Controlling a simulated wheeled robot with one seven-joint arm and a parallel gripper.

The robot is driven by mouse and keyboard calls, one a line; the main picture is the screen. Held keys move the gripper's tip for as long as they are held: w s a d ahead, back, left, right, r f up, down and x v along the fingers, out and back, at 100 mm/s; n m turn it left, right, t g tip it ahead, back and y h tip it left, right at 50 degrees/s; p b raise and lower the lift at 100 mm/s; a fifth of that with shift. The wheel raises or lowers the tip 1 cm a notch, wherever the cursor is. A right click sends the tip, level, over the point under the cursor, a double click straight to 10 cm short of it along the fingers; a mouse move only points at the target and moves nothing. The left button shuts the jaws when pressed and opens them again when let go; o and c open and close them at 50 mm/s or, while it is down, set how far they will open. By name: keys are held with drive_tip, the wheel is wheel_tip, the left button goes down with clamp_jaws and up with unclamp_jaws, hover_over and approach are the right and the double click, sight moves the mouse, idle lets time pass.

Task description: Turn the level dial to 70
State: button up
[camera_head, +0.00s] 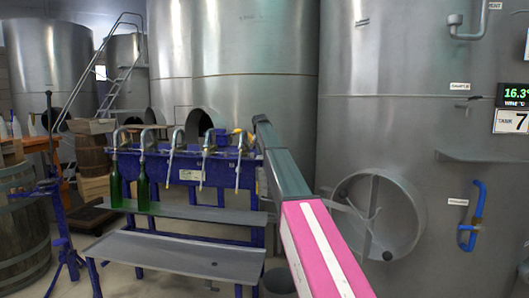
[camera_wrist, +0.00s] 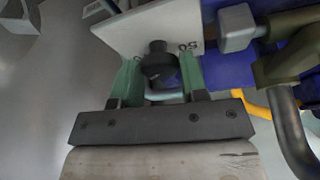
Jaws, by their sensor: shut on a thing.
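The level dial shows in the wrist view as a dark round knob (camera_wrist: 157,60) in front of a pale scale plate (camera_wrist: 120,32). The plate carries a "50" mark, seen turned over in this view; a 70 mark cannot be made out. My gripper (camera_wrist: 160,72) has its two green fingers on either side of the knob and is shut on it. The fingers and knob hide part of the plate. In the head view my arm reaches to the right end of the blue filling machine (camera_head: 215,165), and the dial cannot be made out there.
Two green bottles (camera_head: 143,186) stand at the machine's left end, above a grey tray (camera_head: 180,255). Large steel tanks (camera_head: 250,60) stand behind and to the right. In the wrist view, a grey pipe (camera_wrist: 288,125) and a yellow part (camera_wrist: 258,108) are close on the right.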

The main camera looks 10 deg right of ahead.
drive_tip(key=shift+m, duration=0.5)
drive_tip(key=o, duration=0.9)
drive_tip(key=shift+r, duration=0.1)
drive_tip(key=v, duration=1)
drive_tip(key=shift+a+r, duration=0.2)
drive_tip(key=shift+r, duration=0.1)
